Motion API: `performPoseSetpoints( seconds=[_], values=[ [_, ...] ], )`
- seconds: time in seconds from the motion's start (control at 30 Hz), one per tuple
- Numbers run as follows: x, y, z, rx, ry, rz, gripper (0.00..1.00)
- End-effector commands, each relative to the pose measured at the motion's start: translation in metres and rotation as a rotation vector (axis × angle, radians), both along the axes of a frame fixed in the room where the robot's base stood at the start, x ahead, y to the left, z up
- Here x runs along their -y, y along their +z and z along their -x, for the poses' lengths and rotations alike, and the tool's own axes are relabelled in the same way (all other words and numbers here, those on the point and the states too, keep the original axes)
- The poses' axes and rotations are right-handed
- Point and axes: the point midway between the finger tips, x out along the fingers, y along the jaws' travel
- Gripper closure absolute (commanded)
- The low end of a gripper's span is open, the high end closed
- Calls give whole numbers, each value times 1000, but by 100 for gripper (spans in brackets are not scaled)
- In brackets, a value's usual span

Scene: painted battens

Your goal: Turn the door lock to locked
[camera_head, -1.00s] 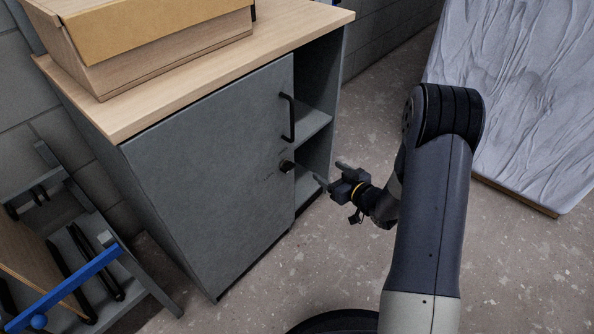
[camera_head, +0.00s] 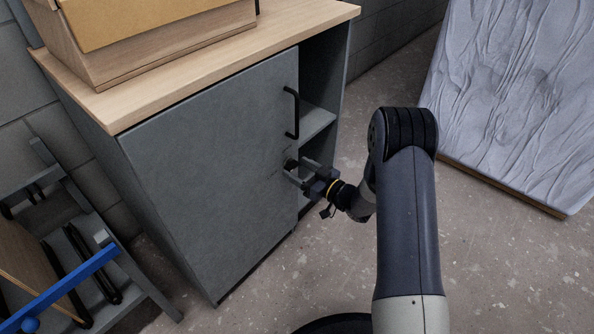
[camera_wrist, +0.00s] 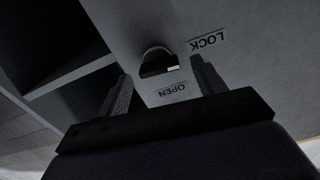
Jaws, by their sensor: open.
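The grey cabinet door (camera_head: 215,175) is shut, with a black bar handle (camera_head: 291,113) near its right edge. Below the handle sits the small dark door lock, partly hidden by my gripper in the head view. In the wrist view the lock knob (camera_wrist: 157,62) is dark with a pale mark at its right end. The label LOCK (camera_wrist: 207,41) is right of it and the label OPEN (camera_wrist: 172,90) is below it. The knob's pale end lies between the two labels. My gripper (camera_head: 298,171) is open, its fingers either side of the knob's line, apparently not gripping it.
Open shelves (camera_head: 318,122) adjoin the door's right edge. A box (camera_head: 150,40) stands on the wooden cabinet top (camera_head: 200,80). A rack with a blue bar (camera_head: 70,285) is at left. A wrapped slab (camera_head: 510,100) stands at right. Floor between is clear.

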Motion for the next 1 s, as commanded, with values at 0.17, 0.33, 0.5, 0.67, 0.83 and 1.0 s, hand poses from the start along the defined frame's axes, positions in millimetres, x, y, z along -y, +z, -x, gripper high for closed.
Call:
performPoseSetpoints(
  seconds=[0.17, 0.33, 0.5, 0.67, 0.83, 1.0],
  values=[
    [-10, 0, -8, 1, 0, -1, 35],
    [-11, 0, -9, -1, -1, -1, 35],
    [-11, 0, -9, -1, -1, -1, 39],
    [-11, 0, -8, 0, -1, 0, 53],
    [-11, 0, -8, 0, -1, 0, 66],
    [-10, 0, -8, 0, -1, 0, 79]
  ],
)
